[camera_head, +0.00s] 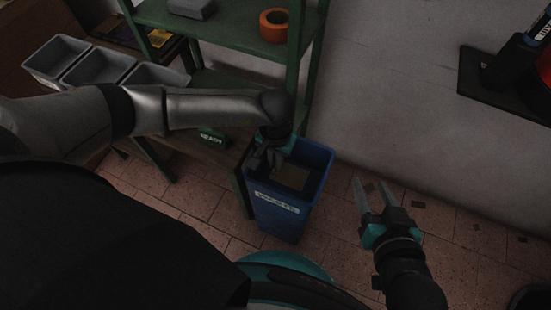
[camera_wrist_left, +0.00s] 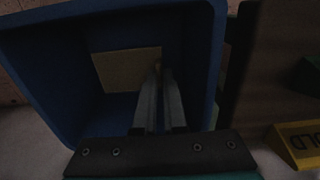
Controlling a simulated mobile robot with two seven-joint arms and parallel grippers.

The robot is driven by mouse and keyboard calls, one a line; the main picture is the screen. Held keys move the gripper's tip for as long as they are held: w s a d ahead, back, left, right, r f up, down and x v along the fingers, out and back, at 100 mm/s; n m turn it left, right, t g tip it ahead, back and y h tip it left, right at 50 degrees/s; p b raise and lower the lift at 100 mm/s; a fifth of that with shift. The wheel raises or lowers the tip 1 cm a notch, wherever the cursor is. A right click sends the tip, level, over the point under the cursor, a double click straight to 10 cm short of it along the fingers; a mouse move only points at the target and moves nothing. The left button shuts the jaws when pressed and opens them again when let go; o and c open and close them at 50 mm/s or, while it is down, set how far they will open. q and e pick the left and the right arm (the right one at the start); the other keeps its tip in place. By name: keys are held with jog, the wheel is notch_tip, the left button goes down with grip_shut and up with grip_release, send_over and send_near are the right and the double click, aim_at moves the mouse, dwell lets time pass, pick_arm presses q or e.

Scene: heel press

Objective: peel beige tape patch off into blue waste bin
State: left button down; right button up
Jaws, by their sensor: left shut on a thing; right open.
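The blue waste bin (camera_head: 280,219) stands on the floor beside the green shelf, with a white label on its front. In the left wrist view the bin's blue wall (camera_wrist_left: 40,75) surrounds the fingers. My left gripper (camera_head: 265,165) points down into the bin's mouth. Its fingers (camera_wrist_left: 159,68) are shut on the edge of the flat beige tape patch (camera_wrist_left: 125,70). The patch also shows within the bin's opening in the head view (camera_head: 289,177). How far it is above the bin's bottom is hard to tell. My right gripper (camera_head: 374,197) is open and empty, right of the bin.
The green shelf (camera_head: 235,48) stands directly behind the bin, carrying an orange tape roll (camera_head: 274,26) and a grey block (camera_head: 191,8). Grey trays (camera_head: 97,68) sit at the left.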

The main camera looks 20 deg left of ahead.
pick_arm(q)
jog(key=shift+f+b, duration=0.3)
jog(key=shift+f, duration=0.25)
jog(key=shift+f+b, duration=0.3)
jog(key=shift+f, duration=0.05)
pick_arm(e)
jog(key=shift+a+r+t+y, duration=0.35)
jog(key=shift+a+t, duration=0.2)
jog(key=shift+t, duration=0.1)
jog(key=shift+a+r+t+y, duration=0.3)
jog(key=shift+a+t, duration=0.2)
jog(key=shift+t, duration=0.15)
pick_arm(q)
jog(key=shift+c, duration=2.2)
grip_release()
jog(key=shift+a, duration=0.1)
jog(key=shift+a+r+p, duration=0.1)
jog(key=shift+r+p, duration=1.75)
jog(key=shift+r, duration=0.45)
jog(key=shift+r+p, duration=0.95)
jog(key=shift+r, duration=0.3)
pick_arm(e)
jog(key=shift+r, duration=2.75)
